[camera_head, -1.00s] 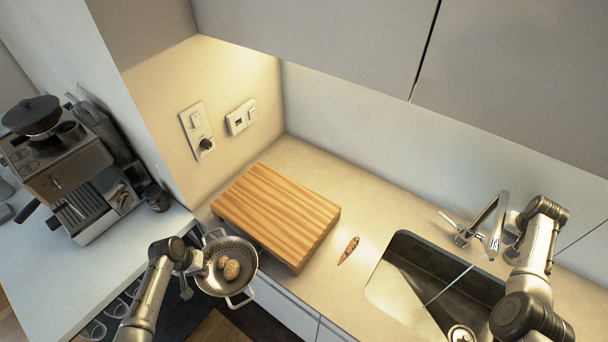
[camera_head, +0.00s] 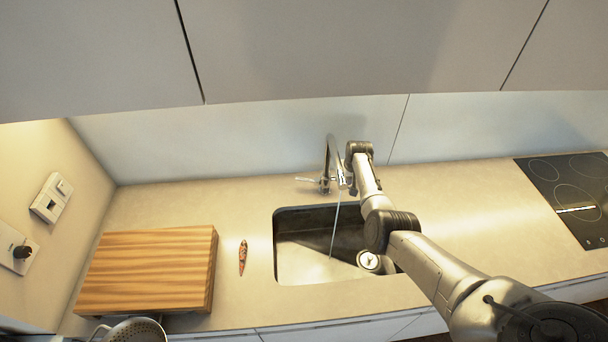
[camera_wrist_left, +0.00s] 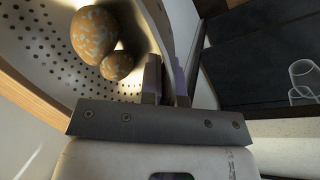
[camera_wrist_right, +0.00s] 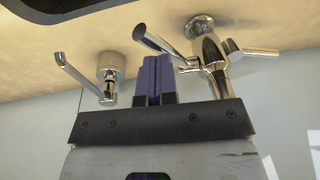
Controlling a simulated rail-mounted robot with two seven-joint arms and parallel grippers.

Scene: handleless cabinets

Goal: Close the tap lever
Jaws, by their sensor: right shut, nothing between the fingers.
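The chrome tap (camera_head: 329,165) stands behind the sink (camera_head: 290,262), and a thin stream of water runs from its spout. Its lever (camera_head: 306,179) sticks out to the left in the head view. The right wrist view shows the tap body (camera_wrist_right: 210,62) inverted, with the lever (camera_wrist_right: 256,52) pointing right. My right gripper (camera_wrist_right: 155,82) is shut and empty, beside the tap and apart from the lever. In the head view its fingers are hidden behind my wrist. My left gripper (camera_wrist_left: 167,82) is closed around the rim of a perforated metal colander (camera_wrist_left: 40,55).
A second chrome fitting (camera_wrist_right: 110,70) stands left of my right fingers. Two speckled round items (camera_wrist_left: 95,35) lie in the colander. A wooden board (camera_head: 150,270) and a small patterned object (camera_head: 243,257) lie left of the sink. A hob (camera_head: 570,190) is at the right.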

